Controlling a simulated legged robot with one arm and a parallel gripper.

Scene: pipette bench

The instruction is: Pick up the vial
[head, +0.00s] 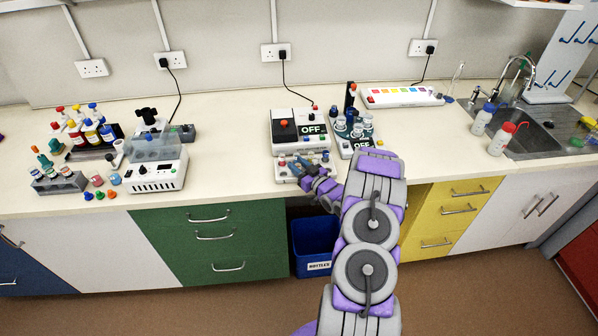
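My gripper (308,166) is in front of the black-and-white device, over the small white panel with knobs at the bench's front edge. It is small and partly covered by my wrist, so I cannot tell whether its fingers are apart or hold anything. Several small vials (57,178) stand in a grey rack at the far left. More small vials or jars with blue and white tops (341,122) stand on a round holder on the device behind my arm. I cannot tell which one is the task's vial.
A white device with a clear lid (157,165) stands left of centre. Loose coloured caps (99,195) lie front left. Wash bottles (501,139) stand by the sink (540,135). A blue bin (314,246) is under the bench.

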